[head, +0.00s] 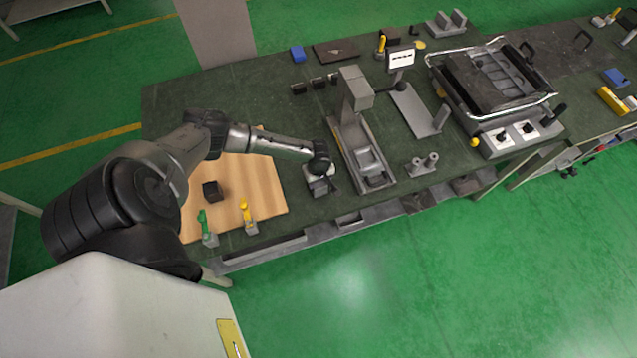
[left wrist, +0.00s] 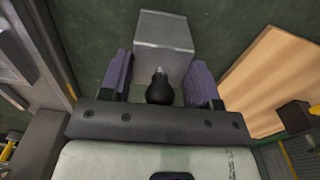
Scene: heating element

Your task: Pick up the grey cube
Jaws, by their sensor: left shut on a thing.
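The grey cube (left wrist: 163,32) is a light grey block between the fingers of my left gripper (left wrist: 160,82) in the left wrist view. A black rounded knob with a small metal tip (left wrist: 160,88) shows in front of it, between the fingers. In the head view my left gripper (head: 319,176) points down at the cube (head: 320,187), between the wooden board and the grey press-like fixture. The gripper is shut on the cube. The wrist hides much of it there, and I cannot tell whether it touches the table. My right gripper is not in view.
The wooden board (head: 266,190) holds a dark block (head: 211,191), with green (head: 203,218) and yellow (head: 245,210) handled clamps at its front edge. The grey fixture (head: 358,150) stands close right of the gripper. The dark green table is clear behind the board.

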